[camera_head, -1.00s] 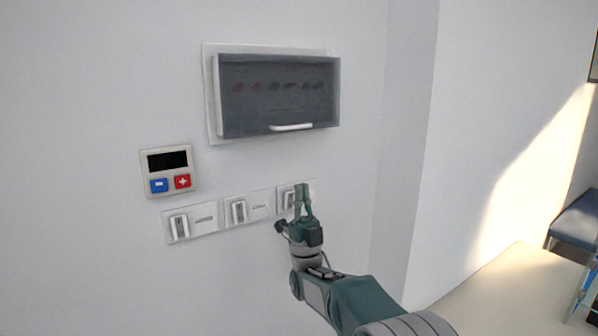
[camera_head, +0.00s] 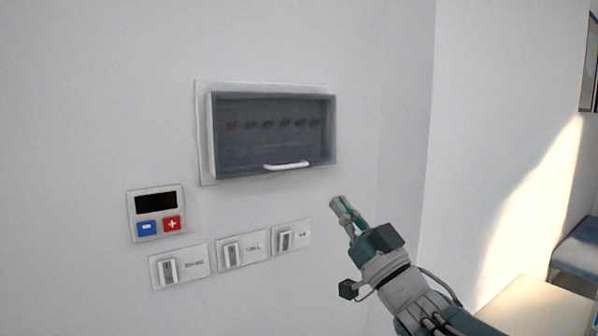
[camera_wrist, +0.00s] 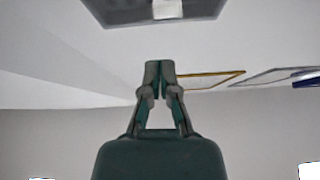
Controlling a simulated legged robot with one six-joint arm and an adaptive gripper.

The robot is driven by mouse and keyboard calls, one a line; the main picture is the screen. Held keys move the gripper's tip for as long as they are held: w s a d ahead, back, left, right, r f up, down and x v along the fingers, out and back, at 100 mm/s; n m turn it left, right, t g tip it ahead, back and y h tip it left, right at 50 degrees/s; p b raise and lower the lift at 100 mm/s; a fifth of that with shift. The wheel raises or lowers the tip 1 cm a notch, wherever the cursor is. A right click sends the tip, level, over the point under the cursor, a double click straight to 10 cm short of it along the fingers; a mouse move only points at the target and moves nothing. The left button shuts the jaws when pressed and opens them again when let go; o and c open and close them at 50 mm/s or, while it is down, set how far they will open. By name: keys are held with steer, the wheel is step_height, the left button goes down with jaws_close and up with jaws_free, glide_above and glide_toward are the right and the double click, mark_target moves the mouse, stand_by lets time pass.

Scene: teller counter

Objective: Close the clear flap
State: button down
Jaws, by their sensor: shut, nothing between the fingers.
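The clear flap (camera_head: 270,150) is a dark-tinted see-through cover on a wall box, with a white handle (camera_head: 286,166) along its lower edge. It lies over the front of the box, with several red and dark switches dimly visible behind it. My gripper (camera_head: 340,204) is shut and empty, below and to the right of the handle, apart from the flap. In the wrist view, my gripper's fingertips (camera_wrist: 159,68) are together, and the lower part of the flap box (camera_wrist: 120,10) shows at the top edge with the pale handle (camera_wrist: 167,9).
A small panel (camera_head: 157,212) with a dark display and blue and red buttons is on the wall at left. A row of white wall switches (camera_head: 240,249) sits below the box. A wall corner and a pale table (camera_head: 535,305) are at right.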

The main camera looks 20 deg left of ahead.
steer(key=w+a+r+h, duration=0.1)
steer(key=w+a+r, duration=0.2)
steer(key=w+a, duration=0.4)
steer(key=shift+w+a+r, duration=0.15)
steer(key=shift+a+r, duration=0.2)
steer(key=shift+a, duration=0.55)
